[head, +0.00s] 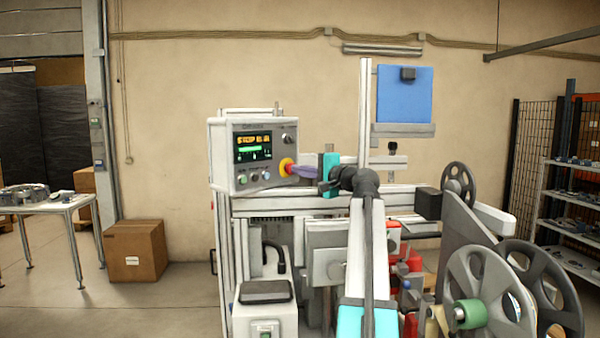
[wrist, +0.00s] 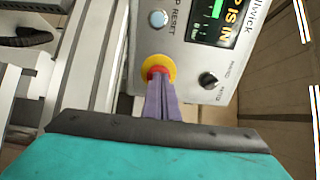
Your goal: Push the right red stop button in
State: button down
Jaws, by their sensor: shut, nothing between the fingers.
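The red stop button (wrist: 155,72) with its yellow ring (wrist: 146,66) sits on the grey control box. It also shows in the head view (head: 284,167), at the box's lower right. My gripper (wrist: 160,82) is shut and empty, its purple fingers pointing at the button. The fingertips appear to touch the red cap and hide part of it. In the head view my gripper (head: 293,169) reaches the button from the right. The box's screen (head: 252,146) shows orange text; in the wrist view its visible end reads "IS IN".
A black knob (wrist: 208,79) and a pale blue reset button (wrist: 159,18) are near the stop button. Machine rails (wrist: 85,70) run beside the box. Large grey reels (head: 480,290) stand at the right. A cardboard box (head: 135,250) and table (head: 45,205) are at the left.

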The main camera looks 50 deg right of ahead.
jog(key=s+b, duration=0.3)
jog(key=s, duration=1)
jog(key=shift+s+a, duration=0.25)
jog(key=shift+s, duration=0.15)
jog(key=shift+f, duration=0.1)
